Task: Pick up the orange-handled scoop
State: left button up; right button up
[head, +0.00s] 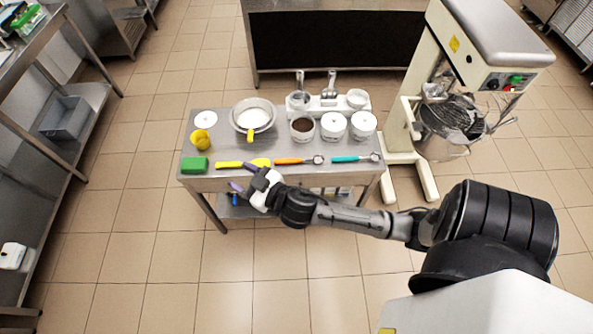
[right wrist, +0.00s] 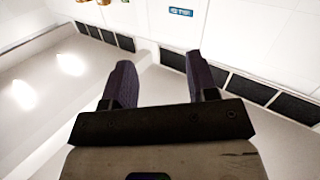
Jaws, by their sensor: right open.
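The orange-handled scoop (head: 292,161) lies near the front edge of the steel table in the head view, its round metal bowl pointing right. It lies between a yellow spatula and a teal-handled scoop (head: 350,158). My right gripper (head: 243,178) is open and empty at the table's front edge, left of the orange-handled scoop and apart from it. In the right wrist view its two purple fingers (right wrist: 161,82) stand apart with nothing between them; no scoop shows there. My left gripper is out of view.
A large mixer (head: 450,120) stands right of the table. Tiled floor in front is clear.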

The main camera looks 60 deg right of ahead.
jog(key=w+a+f+n+t+y+b, duration=0.2)
jog(key=w+a+n+y+b, duration=0.1)
jog(key=w+n+y+b, duration=0.3)
jog(key=g+h+b, duration=0.5)
jog(key=g+b, duration=1.4)
jog(key=b, duration=0.2)
send_over(291, 160)
notch_tip(291, 160, down, 21)
jog(key=shift+m, duration=0.3)
notch_tip(291, 160, down, 6)
jog(key=shift+w+r+b, duration=0.1)
jog(key=shift+r+b, duration=0.15)
jog(key=shift+b, duration=0.15)
jog(key=shift+d+f, duration=0.1)
jog(key=shift+f, duration=0.5)
jog(key=shift+f+b, duration=1.05)
jog(key=shift+f, duration=1.6)
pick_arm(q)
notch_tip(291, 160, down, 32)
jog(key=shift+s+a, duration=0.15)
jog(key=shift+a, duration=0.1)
